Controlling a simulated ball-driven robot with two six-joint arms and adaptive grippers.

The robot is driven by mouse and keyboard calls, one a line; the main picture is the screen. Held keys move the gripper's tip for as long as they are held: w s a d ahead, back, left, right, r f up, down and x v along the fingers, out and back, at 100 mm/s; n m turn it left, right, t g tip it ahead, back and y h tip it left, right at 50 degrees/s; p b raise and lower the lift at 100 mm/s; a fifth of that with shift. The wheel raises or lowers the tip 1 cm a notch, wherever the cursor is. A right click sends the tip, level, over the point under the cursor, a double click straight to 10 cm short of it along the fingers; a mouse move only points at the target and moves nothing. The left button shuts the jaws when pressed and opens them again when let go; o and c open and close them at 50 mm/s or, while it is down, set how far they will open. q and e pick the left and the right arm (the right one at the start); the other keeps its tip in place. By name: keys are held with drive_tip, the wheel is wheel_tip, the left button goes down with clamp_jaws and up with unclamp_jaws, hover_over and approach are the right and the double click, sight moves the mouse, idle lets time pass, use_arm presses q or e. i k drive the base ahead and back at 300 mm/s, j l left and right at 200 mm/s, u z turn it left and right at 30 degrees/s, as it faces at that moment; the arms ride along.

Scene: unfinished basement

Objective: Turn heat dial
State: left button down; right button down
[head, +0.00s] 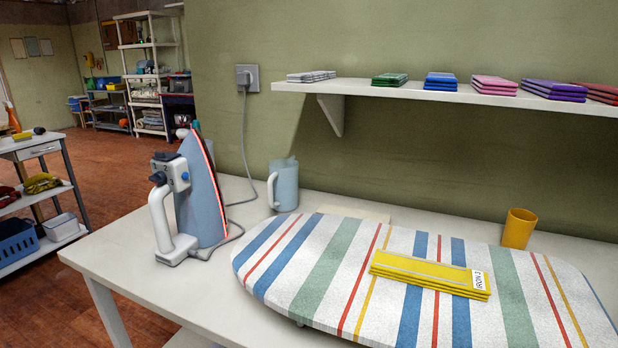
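A blue-grey iron (206,196) stands upright on its heel at the left of the white table, with a glowing red edge around its soleplate. Its white handle (161,220) faces left. A dark grey dial block (171,172) with white numerals, a "2" and a "3" among them, and a blue button sits at the handle's top. The exact dial setting is too small to read. A yellow folded cloth (425,274) with a tag that seems to read "IRON 3" lies on the striped ironing board (330,265). Neither gripper shows in the head view.
A cord runs from the iron to a wall socket (247,78). A light blue jug (283,186) stands behind the iron, and a yellow cup (518,229) at the back right. A wall shelf (420,92) holds several folded cloths. The white table (115,251) is clear left of the iron.

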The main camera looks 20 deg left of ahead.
sight(158, 178)
drive_tip(key=u, duration=1.2)
